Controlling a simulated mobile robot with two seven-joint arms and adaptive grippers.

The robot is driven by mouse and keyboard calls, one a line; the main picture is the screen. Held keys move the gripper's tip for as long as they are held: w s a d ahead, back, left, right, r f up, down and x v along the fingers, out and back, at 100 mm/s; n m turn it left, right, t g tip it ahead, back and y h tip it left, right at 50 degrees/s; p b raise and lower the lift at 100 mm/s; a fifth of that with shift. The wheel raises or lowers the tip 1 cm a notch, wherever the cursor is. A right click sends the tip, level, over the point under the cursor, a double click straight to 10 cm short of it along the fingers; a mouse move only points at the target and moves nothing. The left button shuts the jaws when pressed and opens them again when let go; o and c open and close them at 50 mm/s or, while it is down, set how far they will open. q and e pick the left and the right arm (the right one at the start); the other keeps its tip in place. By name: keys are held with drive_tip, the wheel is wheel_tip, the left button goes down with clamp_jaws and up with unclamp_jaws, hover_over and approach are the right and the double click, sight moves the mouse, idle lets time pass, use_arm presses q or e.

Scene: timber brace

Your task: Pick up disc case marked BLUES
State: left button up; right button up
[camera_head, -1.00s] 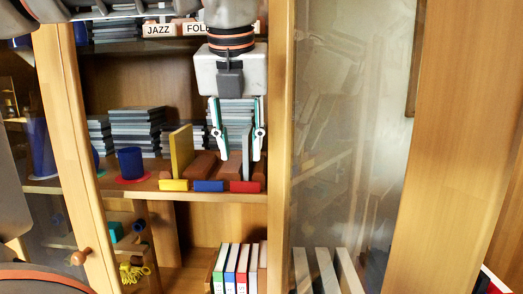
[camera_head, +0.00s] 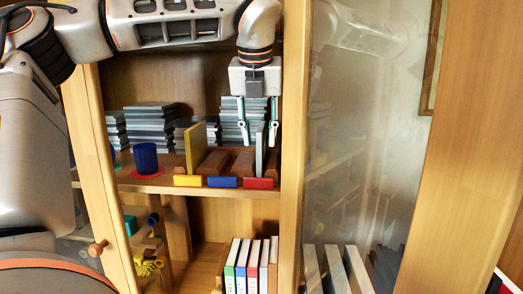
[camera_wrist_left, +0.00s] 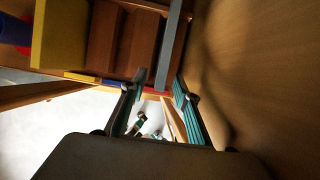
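No marking BLUES is readable on any case. A thin grey case (camera_head: 260,150) stands upright at the right of the middle shelf, behind a red block; it also shows in the wrist view (camera_wrist_left: 172,45). A yellow case (camera_head: 196,147) stands upright to its left, with brown blocks between them. My left gripper (camera_head: 258,143) points down, open and empty, its fingers near the grey case's upper part. In the left wrist view, the grey case's end lies just beyond the gap between the fingertips (camera_wrist_left: 161,84); contact cannot be told. My right gripper is out of view.
Stacks of grey cases (camera_head: 152,122) fill the back of the shelf. Yellow, blue (camera_head: 222,182) and red blocks line its front edge. A blue cup (camera_head: 145,158) stands left. A wooden post (camera_head: 293,150) and glass pane bound the right. Books (camera_head: 254,265) stand below.

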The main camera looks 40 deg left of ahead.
use_arm(q)
drive_tip(key=shift+x, duration=0.75)
clamp_jaws()
drive_tip(key=shift+r, duration=0.1)
